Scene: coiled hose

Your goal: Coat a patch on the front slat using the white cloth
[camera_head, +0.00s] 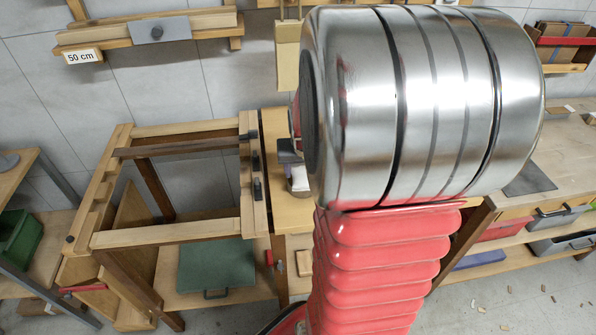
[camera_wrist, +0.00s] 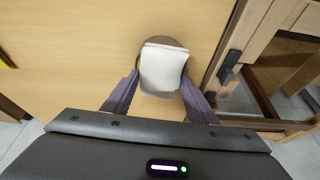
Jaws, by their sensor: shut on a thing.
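The white cloth (camera_wrist: 163,68) is a folded pad between the two purple-grey fingers of my gripper (camera_wrist: 160,82) in the wrist view. My gripper is shut on it. A round brown dish or tin shows around the cloth's far edge (camera_wrist: 172,42); I cannot tell whether the cloth touches it. In the head view my arm covers most of the gripper. The front slat (camera_head: 165,233) is a pale wooden bar across the near side of an open wooden frame, left of my gripper. No clear coated patch shows on it.
The frame has a darker slat (camera_head: 180,147) at the back and a side beam with black clamps (camera_head: 257,188). A wooden bench top (camera_wrist: 70,55) lies under the gripper. A green case (camera_head: 216,265) lies on the lower shelf. A sign reading 50 cm (camera_head: 83,57) hangs on the wall.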

